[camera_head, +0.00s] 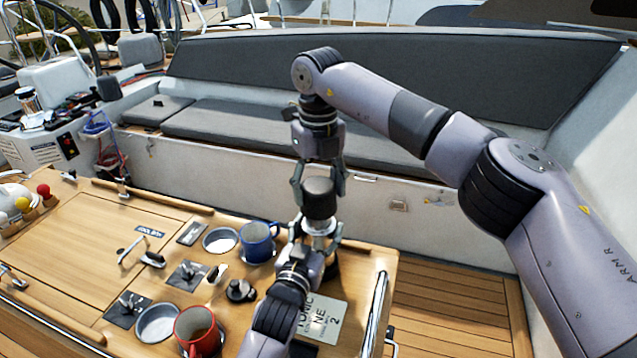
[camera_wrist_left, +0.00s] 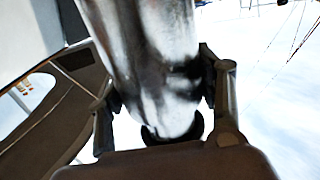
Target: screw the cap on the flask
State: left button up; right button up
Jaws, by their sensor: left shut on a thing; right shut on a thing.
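The cap (camera_head: 320,199) is a dark cylinder, upright, between the fingers of my right gripper (camera_head: 319,188), which points down from above and is shut on it. The silver flask (camera_head: 319,227) shows just below the cap. My left gripper (camera_head: 318,238) comes up from below and is shut on the flask. Cap and flask look lined up and close together; I cannot tell whether the threads engage. In the left wrist view the flask (camera_wrist_left: 148,60) is a shiny cylinder between the fingers of my left gripper (camera_wrist_left: 165,95). Most of the flask's lower part is hidden in the head view.
The wooden cockpit table (camera_head: 85,245) lies below, with a blue mug (camera_head: 259,243), a red mug (camera_head: 198,333), a metal bowl (camera_head: 157,323) and a dark round knob-like thing (camera_head: 240,290). A grey-cushioned bench (camera_head: 240,130) stands behind. Open deck floor (camera_head: 450,295) lies right of the table.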

aim_at(318, 235)
dwell(0.3)
jog(key=shift+f, duration=0.9)
jog(key=shift+f, duration=0.55)
